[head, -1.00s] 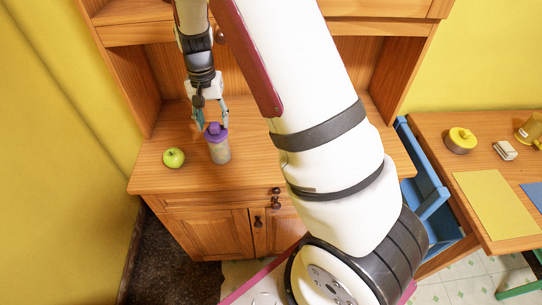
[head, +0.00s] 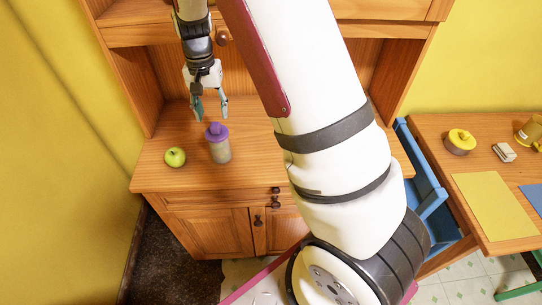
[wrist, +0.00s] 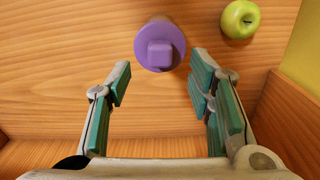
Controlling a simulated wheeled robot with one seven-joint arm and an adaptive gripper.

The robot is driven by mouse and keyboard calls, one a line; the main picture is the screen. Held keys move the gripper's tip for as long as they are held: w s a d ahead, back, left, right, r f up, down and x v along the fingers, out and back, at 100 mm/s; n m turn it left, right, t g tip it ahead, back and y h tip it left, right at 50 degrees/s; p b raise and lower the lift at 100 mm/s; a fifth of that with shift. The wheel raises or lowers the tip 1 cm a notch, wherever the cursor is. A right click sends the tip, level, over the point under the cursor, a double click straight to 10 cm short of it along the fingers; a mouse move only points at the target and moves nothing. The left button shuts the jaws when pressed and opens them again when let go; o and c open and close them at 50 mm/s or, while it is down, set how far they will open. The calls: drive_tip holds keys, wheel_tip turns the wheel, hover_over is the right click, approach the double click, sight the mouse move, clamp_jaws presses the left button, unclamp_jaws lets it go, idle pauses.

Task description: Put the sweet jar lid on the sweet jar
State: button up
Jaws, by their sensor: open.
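The sweet jar (head: 220,151) stands upright on the wooden cabinet top, a greyish cylinder. The purple sweet jar lid (head: 216,131), with its knob upward, sits on the jar's mouth and looks level. In the wrist view the lid (wrist: 160,45) covers nearly all of the jar, whose side (wrist: 158,20) shows only a little behind it. My gripper (head: 211,118) is open and empty, up and behind the jar in the head view, apart from the lid. In the wrist view its teal-padded fingers (wrist: 160,82) are spread, with the lid beyond their tips.
A green apple (head: 175,157) lies left of the jar; it also shows in the wrist view (wrist: 240,19). The cabinet's back and side panels enclose the space around my gripper. The cabinet top right of the jar is bare where visible. A desk (head: 440,125) with several items stands at right.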

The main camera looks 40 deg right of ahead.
drive_tip(key=shift+r+p, duration=0.3)
drive_tip(key=shift+r, duration=1.15)
drive_tip(key=s+a+r+n+t, duration=0.1)
drive_tip(key=s+r, duration=0.2)
drive_tip(key=r, duration=0.6)
drive_tip(key=s+r, duration=0.3)
drive_tip(key=r, duration=0.5)
drive_tip(key=s+a+n+t+b, duration=0.1)
drive_tip(key=s+n+t, duration=0.1)
drive_tip(key=s, duration=0.8)
drive_tip(key=s+a+r+n+t, duration=0.1)
drive_tip(key=s+n, duration=0.3)
drive_tip(key=s, duration=0.6)
drive_tip(key=shift+s+a+r+n+t+b, duration=0.3)
drive_tip(key=shift+a+t+b, duration=0.1)
drive_tip(key=shift+a+t, duration=0.4)
